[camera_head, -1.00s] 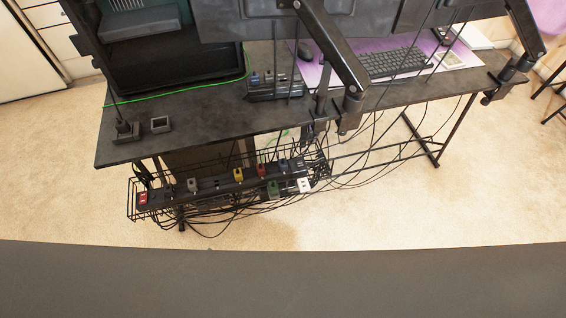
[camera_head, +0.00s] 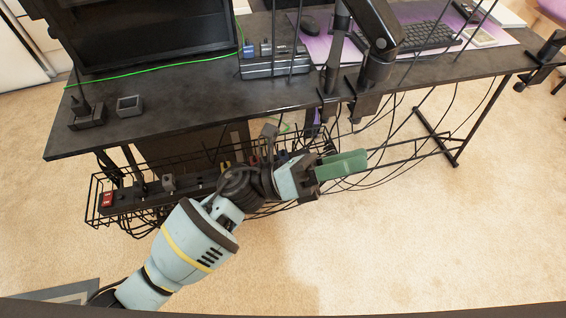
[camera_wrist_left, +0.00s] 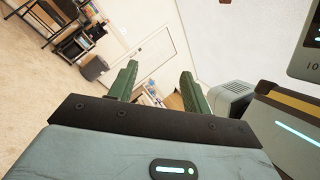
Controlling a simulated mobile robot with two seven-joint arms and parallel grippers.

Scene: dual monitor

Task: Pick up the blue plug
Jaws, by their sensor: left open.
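A small blue plug (camera_head: 283,156) shows in the head view, in the black wire cable tray (camera_head: 93,205) under the desk's near edge. It is partly hidden behind my left arm. The plug does not show in that view. My right gripper is not in view.
A power strip with a red switch (camera_head: 107,199) lies in the tray, among other plugs and black cables. The dark desk (camera_head: 190,105) carries a hub with plugs (camera_head: 275,64) and a keyboard (camera_head: 415,38). Carpet in front is clear.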

